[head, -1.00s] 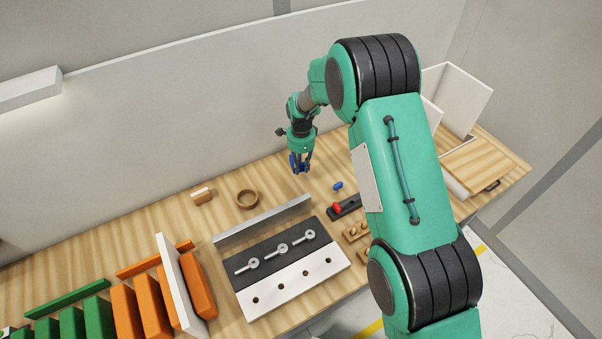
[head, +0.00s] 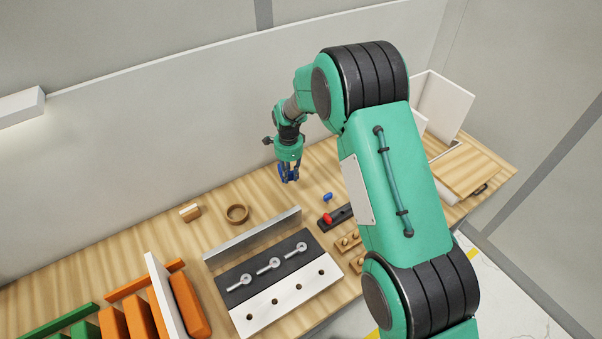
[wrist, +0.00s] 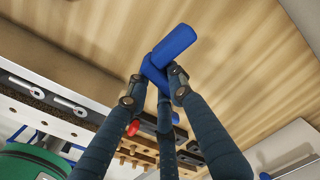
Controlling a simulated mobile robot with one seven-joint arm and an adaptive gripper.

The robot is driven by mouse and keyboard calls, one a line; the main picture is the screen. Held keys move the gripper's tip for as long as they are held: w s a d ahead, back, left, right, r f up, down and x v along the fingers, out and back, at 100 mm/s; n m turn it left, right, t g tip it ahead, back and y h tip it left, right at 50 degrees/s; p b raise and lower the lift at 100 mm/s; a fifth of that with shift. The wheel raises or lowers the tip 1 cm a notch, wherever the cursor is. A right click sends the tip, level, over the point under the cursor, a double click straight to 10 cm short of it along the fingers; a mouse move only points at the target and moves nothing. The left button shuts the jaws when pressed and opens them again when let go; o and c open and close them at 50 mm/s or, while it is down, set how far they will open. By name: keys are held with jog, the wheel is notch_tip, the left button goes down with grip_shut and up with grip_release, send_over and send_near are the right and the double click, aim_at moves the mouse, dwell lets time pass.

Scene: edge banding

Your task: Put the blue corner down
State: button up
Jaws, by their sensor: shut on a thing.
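The blue corner (wrist: 174,46) is held at the fingertips of my gripper (wrist: 157,75) in the wrist view. It looks like an angled blue piece with one arm sticking out to the upper right. In the head view my gripper (head: 289,177) hangs over the back of the wooden bench (head: 150,232), with some blue (head: 283,170) showing between its fingers. The fingers hide part of the corner. I cannot tell how far it is above the wood.
A small blue piece (head: 328,197) and a red-knobbed dark block (head: 340,214) lie right of my gripper. A metal fence (head: 250,238) and a black-and-white fixture (head: 285,305) stand in front. Bare wood surrounds the gripper.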

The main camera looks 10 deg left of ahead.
jog(key=shift+w+d+f+b, duration=0.1)
jog(key=shift+w+d+b, duration=0.25)
jog(key=shift+w, duration=0.2)
jog(key=w+d+n+b, duration=0.1)
jog(key=w+d+b, duration=0.55)
jog(key=w, duration=0.25)
jog(key=n+b, duration=0.2)
jog(key=b, duration=0.3)
send_over(338, 172)
jog(key=shift+s+r, duration=0.1)
jog(key=shift+r, duration=0.15)
jog(key=shift+f, duration=0.1)
jog(key=shift+f+b, duration=0.45)
jog(key=shift+f, duration=2.6)
jog(key=shift+f, duration=1.9)
jog(key=shift+f, duration=0.1)
